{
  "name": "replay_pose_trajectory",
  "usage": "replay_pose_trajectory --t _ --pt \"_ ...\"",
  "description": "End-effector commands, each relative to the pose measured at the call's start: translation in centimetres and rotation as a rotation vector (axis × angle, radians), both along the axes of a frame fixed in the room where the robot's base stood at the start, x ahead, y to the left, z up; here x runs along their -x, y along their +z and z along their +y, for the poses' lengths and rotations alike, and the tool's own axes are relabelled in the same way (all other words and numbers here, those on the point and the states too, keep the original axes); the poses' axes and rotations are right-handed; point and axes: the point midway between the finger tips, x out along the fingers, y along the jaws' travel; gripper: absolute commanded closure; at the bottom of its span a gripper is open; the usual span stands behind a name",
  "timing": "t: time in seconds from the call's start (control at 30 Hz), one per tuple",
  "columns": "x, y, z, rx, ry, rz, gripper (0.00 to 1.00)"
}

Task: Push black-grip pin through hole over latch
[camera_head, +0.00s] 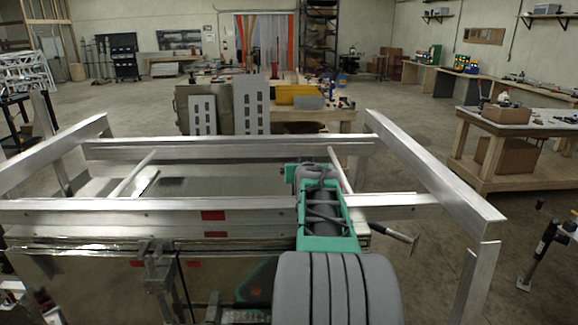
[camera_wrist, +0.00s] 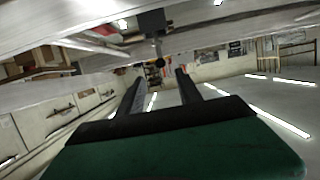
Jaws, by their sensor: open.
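In the wrist view, my gripper (camera_wrist: 158,76) is open, with two dark fingers apart and nothing between them. Ahead of the fingertips, a small dark piece with a rounded end (camera_wrist: 159,62) hangs from a dark block (camera_wrist: 151,22) under a metal rail. It may be the black-grip pin, but I cannot tell. In the head view, my arm reaches over the front rail of the aluminium trailer (camera_head: 120,216) and hides my fingers. A rod with a dark end (camera_head: 405,237) sticks out right of my arm. The hole and latch cannot be made out.
The trailer's side rails (camera_head: 430,165) rise on both sides, with a rear crossbar (camera_head: 200,148) behind. A metal bracket (camera_head: 158,265) stands at the front, left of my arm. A wooden workbench (camera_head: 540,125) stands at right; open floor lies between it and the trailer.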

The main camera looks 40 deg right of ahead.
Motion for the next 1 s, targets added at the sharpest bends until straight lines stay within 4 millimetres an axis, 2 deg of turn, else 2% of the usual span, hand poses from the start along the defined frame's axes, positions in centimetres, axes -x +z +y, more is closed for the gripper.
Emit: replay_pose_trajectory --t 0.4,0.53,0.7,1.0 --pt "-5.1 -1.9 -3.3 -0.004 0.003 0.003 0.58" --pt "-5.8 -2.3 -4.0 -0.001 0.001 0.001 0.58" --pt "-5.8 -2.4 -4.1 0.000 0.000 0.000 0.58" --pt "-5.7 -2.4 -4.1 0.000 0.000 0.000 0.81"
